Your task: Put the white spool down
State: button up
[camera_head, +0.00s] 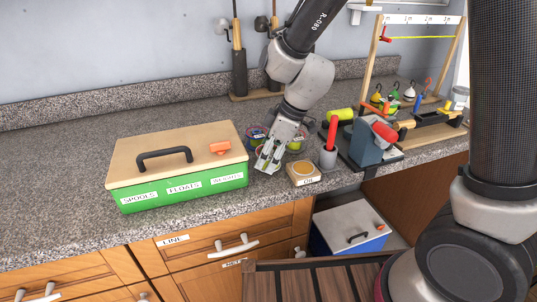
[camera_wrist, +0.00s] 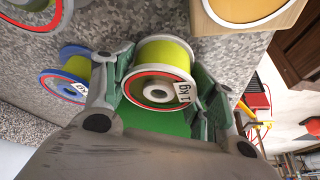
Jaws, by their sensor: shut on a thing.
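The white spool (camera_wrist: 163,52) is wound with yellow-green line and has a red ring and a "1 kg" tag on its near flange. In the wrist view it sits between the two fingers of my gripper (camera_wrist: 158,92), which is shut on it. In the head view my gripper (camera_head: 268,161) points down over the counter, right of the green box, and hides most of the held spool. I cannot tell whether the spool touches the counter. A blue-rimmed spool (camera_wrist: 76,66) stands beside my gripper, left of the held spool in the wrist view.
A green box (camera_head: 185,195) with a wooden lid stands left of my gripper. Another red-rimmed spool (camera_wrist: 38,14) stands nearby. Counter (camera_head: 60,165) left of the box is clear.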

jog(key=shift+f, duration=0.25)
jog(key=o, duration=1.2)
jog(key=v, duration=1.2)
grip_shut()
dwell(0.5)
